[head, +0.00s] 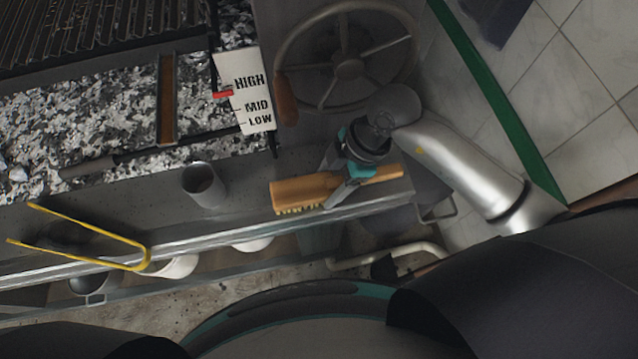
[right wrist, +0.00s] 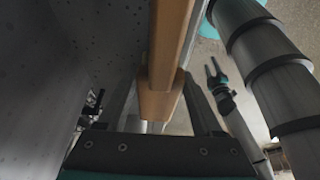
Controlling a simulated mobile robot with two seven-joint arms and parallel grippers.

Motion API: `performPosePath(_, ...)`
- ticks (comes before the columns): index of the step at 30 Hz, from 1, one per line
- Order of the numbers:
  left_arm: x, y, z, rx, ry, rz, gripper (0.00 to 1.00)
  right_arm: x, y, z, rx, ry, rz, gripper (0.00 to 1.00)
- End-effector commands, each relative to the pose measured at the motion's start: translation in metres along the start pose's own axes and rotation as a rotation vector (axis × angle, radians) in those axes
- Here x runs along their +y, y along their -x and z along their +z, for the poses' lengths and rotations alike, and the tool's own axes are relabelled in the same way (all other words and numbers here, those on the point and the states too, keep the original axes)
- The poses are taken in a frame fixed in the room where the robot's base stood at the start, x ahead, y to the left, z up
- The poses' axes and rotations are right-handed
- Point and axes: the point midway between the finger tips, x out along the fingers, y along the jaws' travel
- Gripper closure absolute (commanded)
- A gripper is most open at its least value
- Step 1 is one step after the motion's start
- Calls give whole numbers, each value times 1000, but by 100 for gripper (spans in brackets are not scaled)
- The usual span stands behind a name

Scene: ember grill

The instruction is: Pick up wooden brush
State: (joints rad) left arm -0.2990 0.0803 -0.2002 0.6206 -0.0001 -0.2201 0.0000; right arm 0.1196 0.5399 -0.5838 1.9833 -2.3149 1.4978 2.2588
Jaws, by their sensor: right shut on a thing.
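The wooden brush (head: 300,190) is a light brown block with short yellowish bristles along its lower edge and a handle reaching right. It lies crosswise at the grill's front ledge; I cannot tell whether it touches the ledge. My right gripper (head: 343,192) is shut on the brush near its middle, from above. In the right wrist view the brush (right wrist: 170,50) runs between the two fingers of the right gripper (right wrist: 163,100). My left gripper (right wrist: 214,72) shows small in the right wrist view, its fingers apart and empty. It is not in the head view.
A grey metal cup (head: 203,185) stands on the ledge left of the brush. A yellow bent rod (head: 100,232) sticks out at the left. A handwheel (head: 347,68) and a HIGH/MID/LOW plate (head: 247,92) are behind the brush. Tiled floor (head: 570,90) is at right.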

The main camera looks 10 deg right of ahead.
Motion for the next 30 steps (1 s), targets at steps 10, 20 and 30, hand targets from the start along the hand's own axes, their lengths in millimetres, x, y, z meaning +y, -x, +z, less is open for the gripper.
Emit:
performPosePath(10, 0, 6, 0, -1, 0, 1, 50, 2, 21, -9, 2, 3, 5, 100)
performPosePath(20, 0, 26, -1, -2, 1, 1, 50, 2, 98, -41, 2, 5, 7, 100)
performPosePath(30, 0, 39, -2, -2, 1, 1, 50, 1, 158, -66, 3, 2, 3, 100)
